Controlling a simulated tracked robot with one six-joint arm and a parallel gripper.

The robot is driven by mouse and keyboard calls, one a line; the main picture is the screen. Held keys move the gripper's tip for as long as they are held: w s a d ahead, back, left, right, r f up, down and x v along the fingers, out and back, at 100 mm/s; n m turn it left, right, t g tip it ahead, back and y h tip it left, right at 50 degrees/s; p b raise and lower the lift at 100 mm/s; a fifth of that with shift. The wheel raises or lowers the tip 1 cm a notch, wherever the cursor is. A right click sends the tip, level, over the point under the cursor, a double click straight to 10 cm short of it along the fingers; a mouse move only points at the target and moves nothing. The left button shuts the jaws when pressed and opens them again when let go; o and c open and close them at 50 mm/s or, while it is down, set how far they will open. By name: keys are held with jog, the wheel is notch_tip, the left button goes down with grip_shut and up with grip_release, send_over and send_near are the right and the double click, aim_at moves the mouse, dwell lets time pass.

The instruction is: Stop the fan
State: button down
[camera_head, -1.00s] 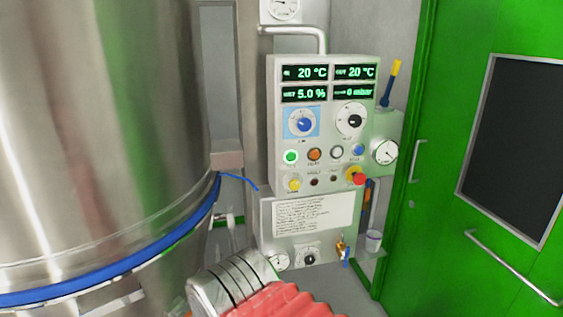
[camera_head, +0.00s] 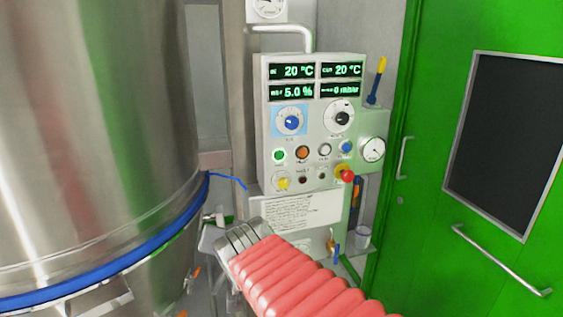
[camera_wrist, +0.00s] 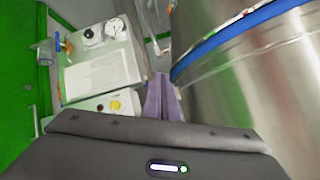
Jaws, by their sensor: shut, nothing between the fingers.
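A pale control panel (camera_head: 312,100) stands in the middle of the head view. Its lit displays read 20 °C, 20 °C, 5.0 % and 0 mbar. Below them are a blue knob (camera_head: 291,121), a black-and-white knob (camera_head: 339,116), and green (camera_head: 279,155), orange (camera_head: 302,152), white (camera_head: 324,150) and blue (camera_head: 346,147) buttons. Lower are a yellow knob (camera_head: 283,182) and a red mushroom button (camera_head: 347,176). Small labels are unreadable; no fan shows. My gripper (camera_wrist: 163,76) is shut and empty in the wrist view, apart from the panel; the head view does not show its fingers.
A large steel vessel (camera_head: 95,110) with a blue band fills the left. A lower box (camera_head: 290,213) with a printed sheet sits under the panel. A green door (camera_head: 440,200) with handles is right. A gauge (camera_head: 373,149) and a brass valve (camera_head: 332,246) stand near the panel.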

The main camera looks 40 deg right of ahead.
aim_at(280, 156)
jog(key=d+r+m+t+h, duration=0.2)
jog(key=d+m, duration=0.4)
jog(key=d, duration=0.5)
jog(key=d+r+m+t+h, duration=0.2)
jog(key=d+m, duration=0.5)
jog(key=d, duration=0.5)
jog(key=shift+w+r+t, duration=0.25)
jog(key=shift+r+t, duration=0.6)
jog(key=shift+t, duration=0.15)
jog(key=x, duration=1.3)
jog(key=shift+w+d, duration=0.15)
jog(key=shift+w, duration=0.05)
jog(key=shift+w+d, duration=0.15)
jog(key=shift+w, duration=0.15)
